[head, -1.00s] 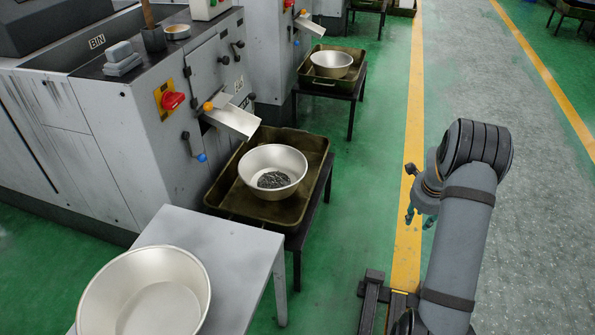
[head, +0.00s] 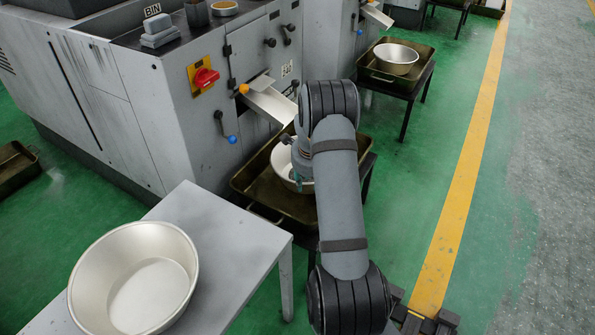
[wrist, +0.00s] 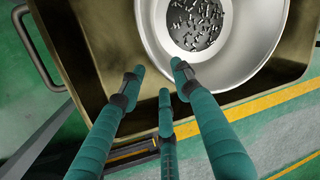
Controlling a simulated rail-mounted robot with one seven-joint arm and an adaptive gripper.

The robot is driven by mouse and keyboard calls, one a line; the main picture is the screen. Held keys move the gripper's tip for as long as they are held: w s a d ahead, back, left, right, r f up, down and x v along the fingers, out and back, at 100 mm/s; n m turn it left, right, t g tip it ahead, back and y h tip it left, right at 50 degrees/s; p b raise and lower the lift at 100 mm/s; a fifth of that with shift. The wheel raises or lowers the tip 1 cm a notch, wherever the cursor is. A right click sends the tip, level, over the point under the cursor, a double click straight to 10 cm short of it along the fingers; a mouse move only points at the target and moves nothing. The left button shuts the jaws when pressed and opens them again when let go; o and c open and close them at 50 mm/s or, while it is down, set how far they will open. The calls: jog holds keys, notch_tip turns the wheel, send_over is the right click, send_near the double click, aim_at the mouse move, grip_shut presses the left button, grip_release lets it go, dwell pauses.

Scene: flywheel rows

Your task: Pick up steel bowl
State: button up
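A steel bowl (head: 281,158) sits in a brownish metal tray (head: 256,186) beside the machine, partly hidden by my arm. In the wrist view the bowl (wrist: 252,45) fills the upper right and holds a heap of small dark metal pieces. My gripper (wrist: 158,76) has three teal fingers, spread apart and empty, with the tips at the near side of the bowl's rim; I cannot tell whether they touch it. In the head view the gripper (head: 297,179) is mostly hidden behind my arm. Another steel bowl (head: 146,285), empty, stands on the grey table at front left.
The grey table (head: 222,228) stands in front of the tray. A machine (head: 150,90) with a chute (head: 270,102) rises behind. A third bowl (head: 396,57) sits in a farther tray. Green floor right of the tray is open.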

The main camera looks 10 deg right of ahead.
jog(key=x, duration=0.3)
jog(key=shift+d+b, duration=0.25)
jog(key=shift+b, duration=0.1)
jog(key=b+x, duration=0.1)
jog(key=x, duration=0.1)
jog(key=b+x, duration=0.1)
jog(key=x, duration=0.2)
jog(key=shift+w+a+f+b, duration=0.1)
jog(key=shift+w+f+b, duration=0.05)
jog(key=shift+w+b, duration=0.3)
jog(key=c, duration=0.4)
jog(key=c, duration=0.3)
grip_shut()
jog(key=shift+s, duration=0.2)
jog(key=shift+w, duration=0.1)
